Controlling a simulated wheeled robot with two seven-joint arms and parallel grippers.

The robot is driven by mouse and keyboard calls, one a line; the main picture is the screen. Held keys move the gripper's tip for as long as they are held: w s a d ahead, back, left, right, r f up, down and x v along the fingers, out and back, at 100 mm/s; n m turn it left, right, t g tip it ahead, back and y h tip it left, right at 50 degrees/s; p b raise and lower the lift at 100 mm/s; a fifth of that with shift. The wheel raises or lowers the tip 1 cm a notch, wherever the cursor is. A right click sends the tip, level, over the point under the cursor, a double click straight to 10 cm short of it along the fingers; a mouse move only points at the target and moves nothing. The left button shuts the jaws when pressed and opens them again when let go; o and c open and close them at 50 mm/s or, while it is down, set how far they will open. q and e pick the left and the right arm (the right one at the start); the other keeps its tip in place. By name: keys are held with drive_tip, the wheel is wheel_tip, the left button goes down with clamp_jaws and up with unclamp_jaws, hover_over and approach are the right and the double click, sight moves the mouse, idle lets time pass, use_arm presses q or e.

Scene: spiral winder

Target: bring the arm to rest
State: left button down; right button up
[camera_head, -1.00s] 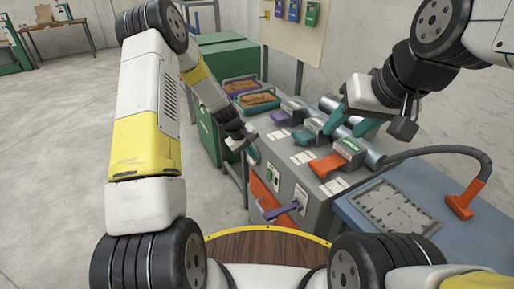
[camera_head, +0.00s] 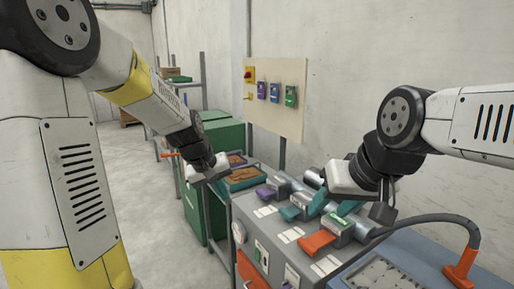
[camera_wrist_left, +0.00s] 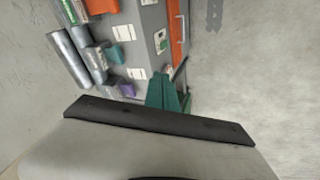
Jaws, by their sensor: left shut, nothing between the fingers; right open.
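Whether the right fingers touch anything is hard to tell.
The machine carries purple, teal and orange levers (camera_head: 317,243). Green cabinets (camera_head: 226,137) and trays (camera_head: 243,175) stand behind it. A board with coloured boxes (camera_head: 276,95) hangs on the wall. A blue table (camera_head: 395,250) with a hose is at right; the left floor is clear.

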use_arm(q)
drive_tip(key=s+a+r+m, duration=0.1)
drive_tip(key=s+r, duration=0.2)
drive_tip(key=s, duration=0.4)
drive_tip(key=s+a+r+m+t, duration=0.1)
drive_tip(key=s+r, duration=0.2)
drive_tip(key=s, duration=0.4)
drive_tip(key=s+a+r+m+t+y, duration=0.1)
drive_tip(key=s+a+r, duration=0.1)
drive_tip(key=s+r, duration=0.2)
drive_tip(key=s, duration=0.3)
drive_tip(key=shift+s, duration=0.2)
drive_tip(key=shift+a, duration=0.1)
